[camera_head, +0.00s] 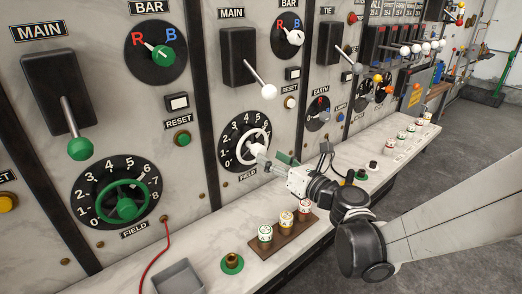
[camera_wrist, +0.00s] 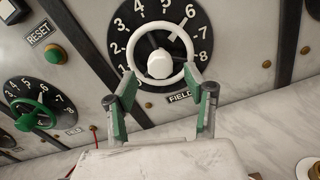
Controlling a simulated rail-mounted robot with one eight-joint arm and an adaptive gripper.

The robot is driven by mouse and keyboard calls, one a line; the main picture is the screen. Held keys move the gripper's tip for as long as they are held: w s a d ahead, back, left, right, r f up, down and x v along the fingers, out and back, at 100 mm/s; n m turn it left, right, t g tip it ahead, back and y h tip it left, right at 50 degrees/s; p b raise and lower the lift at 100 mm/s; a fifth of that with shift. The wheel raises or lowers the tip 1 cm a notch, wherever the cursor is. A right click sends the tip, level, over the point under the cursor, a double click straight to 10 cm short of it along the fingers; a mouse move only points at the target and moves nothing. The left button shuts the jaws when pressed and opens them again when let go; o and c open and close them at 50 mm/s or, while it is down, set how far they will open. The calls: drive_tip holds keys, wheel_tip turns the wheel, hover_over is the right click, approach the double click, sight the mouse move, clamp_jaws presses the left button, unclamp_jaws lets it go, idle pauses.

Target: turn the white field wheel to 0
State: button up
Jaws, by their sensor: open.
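The white field wheel (camera_head: 257,149) sits on a black numbered dial below the white MAIN lever. In the wrist view the white wheel (camera_wrist: 160,65) faces me, with a round hub and a ring-shaped rim. My gripper (camera_head: 274,160) is close in front of the wheel. In the wrist view my gripper (camera_wrist: 162,77) is open, with one green-padded finger at each side of the wheel's lower part. Nothing is held. I cannot tell whether the fingers touch the rim.
A green field wheel (camera_head: 124,202) is on the panel to the left, with a green RESET button (camera_head: 182,138) between. A white MAIN lever (camera_head: 268,91) juts out above. Below, a marble ledge holds a wooden rack (camera_head: 285,233) with several labelled pieces and a grey tray (camera_head: 178,279).

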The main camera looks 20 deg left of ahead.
sight(262, 152)
drive_tip(key=shift+x, duration=2.7)
drive_tip(key=c, duration=1.1)
